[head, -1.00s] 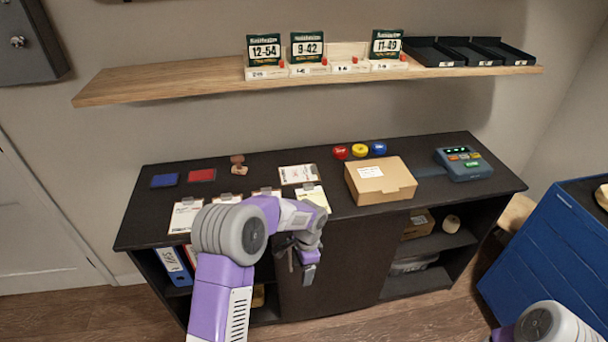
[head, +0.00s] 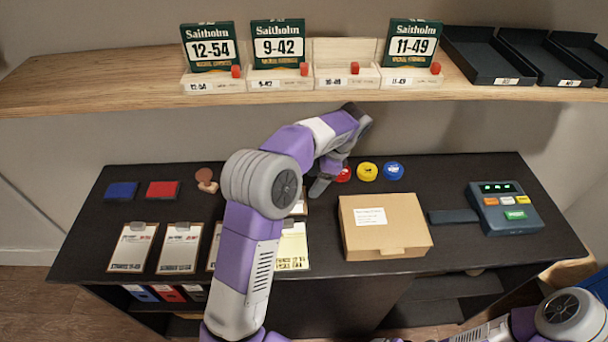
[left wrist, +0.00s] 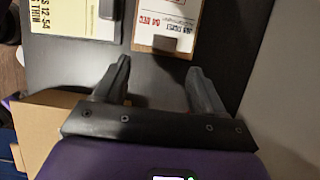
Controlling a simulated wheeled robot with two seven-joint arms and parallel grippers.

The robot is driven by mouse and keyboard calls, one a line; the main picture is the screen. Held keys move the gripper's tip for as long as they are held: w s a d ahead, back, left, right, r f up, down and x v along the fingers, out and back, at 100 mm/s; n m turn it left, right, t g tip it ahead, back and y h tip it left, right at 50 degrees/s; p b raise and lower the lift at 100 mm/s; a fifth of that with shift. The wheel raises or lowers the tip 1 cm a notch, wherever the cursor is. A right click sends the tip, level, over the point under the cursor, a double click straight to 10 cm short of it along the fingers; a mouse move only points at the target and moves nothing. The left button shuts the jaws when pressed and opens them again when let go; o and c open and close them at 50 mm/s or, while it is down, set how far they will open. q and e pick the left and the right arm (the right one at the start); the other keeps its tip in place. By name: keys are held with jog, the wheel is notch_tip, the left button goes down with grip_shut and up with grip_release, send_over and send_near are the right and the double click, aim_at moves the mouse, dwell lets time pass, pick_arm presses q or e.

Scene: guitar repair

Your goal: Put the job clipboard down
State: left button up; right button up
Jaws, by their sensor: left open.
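The job clipboard (left wrist: 174,14), with a white job ticket, lies flat on the dark cabinet top in the left wrist view. In the head view it shows only partly (head: 299,207), behind my left arm and the yellow-sheet clipboard. My left gripper (head: 322,186) is above the cabinet top near the red tin. In the left wrist view its fingers (left wrist: 158,67) are open and apart, with the clipboard's near end just beyond the tips and nothing held between them. My right arm shows at the lower right of the head view, but its gripper does not.
A yellow-sheet clipboard (head: 292,250) and several white-sheet clipboards (head: 132,247) lie along the front. A cardboard box (head: 386,238) stands right of my left gripper. Red, yellow (head: 367,172) and blue tins sit behind it. A wooden shelf (head: 110,90) overhangs the back.

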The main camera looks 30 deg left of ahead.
aim_at(304, 200)
pick_arm(q)
jog(key=shift+w+a+f, duration=0.25)
jog(key=shift+s+a+f+b, duration=0.3)
jog(key=shift+f+b, duration=0.1)
jog(key=shift+f, duration=0.1)
jog(key=shift+s+a+f+b, duration=0.15)
jog(key=shift+s+f+b, duration=0.1)
jog(key=shift+f+b, duration=0.2)
jog(key=b+x, duration=0.1)
jog(key=x, duration=0.3)
jog(key=shift+w+a+f+b, duration=0.1)
jog(key=shift+w+f+b, duration=0.1)
jog(key=shift+b, duration=0.15)
jog(key=shift+r, duration=0.1)
pick_arm(e)
notch_tip(304, 200, down, 3)
jog(key=shift+w+f, duration=0.1)
pick_arm(q)
jog(key=c, duration=1.3)
jog(key=shift+o, duration=0.2)
jog(key=shift+r, duration=0.1)
